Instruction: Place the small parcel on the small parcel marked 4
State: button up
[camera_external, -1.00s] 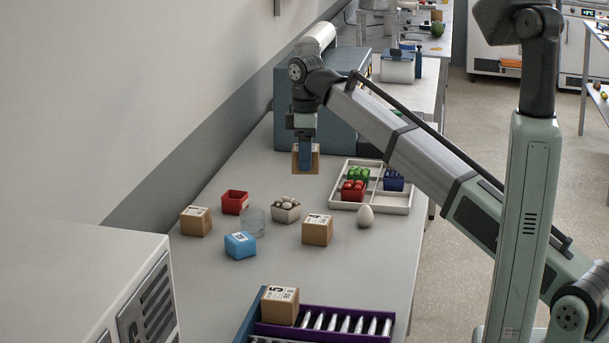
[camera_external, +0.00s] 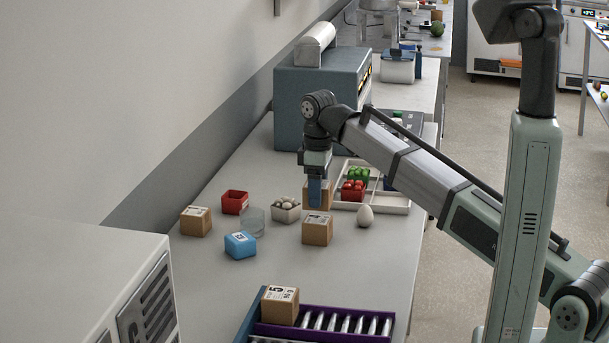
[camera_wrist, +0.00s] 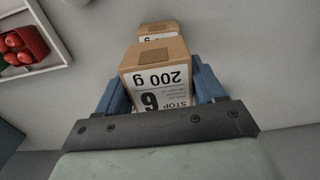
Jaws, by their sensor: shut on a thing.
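My gripper (camera_external: 317,192) is shut on a small cardboard parcel (camera_external: 325,197), with its blue fingers on either side. In the wrist view the held parcel (camera_wrist: 156,74) has a white label with "200 g" and "6", between the fingers of my gripper (camera_wrist: 160,84). A second cardboard parcel (camera_external: 317,232) stands on the table just below and in front of it, in line in the external view; I cannot tell the gap. In the wrist view a parcel top (camera_wrist: 158,30) shows beyond the held one, its mark partly hidden. Another parcel (camera_external: 196,222) stands at left. No 4 is readable.
A white egg (camera_external: 365,216) and divided tray (camera_external: 400,205) are right.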

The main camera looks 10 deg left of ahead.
jog(key=shift+f, duration=1.55)
jog(key=shift+f, duration=0.2)
jog(key=o, duration=1.2)
notch_tip(320, 180, up, 12)
jog(key=shift+r, duration=0.2)
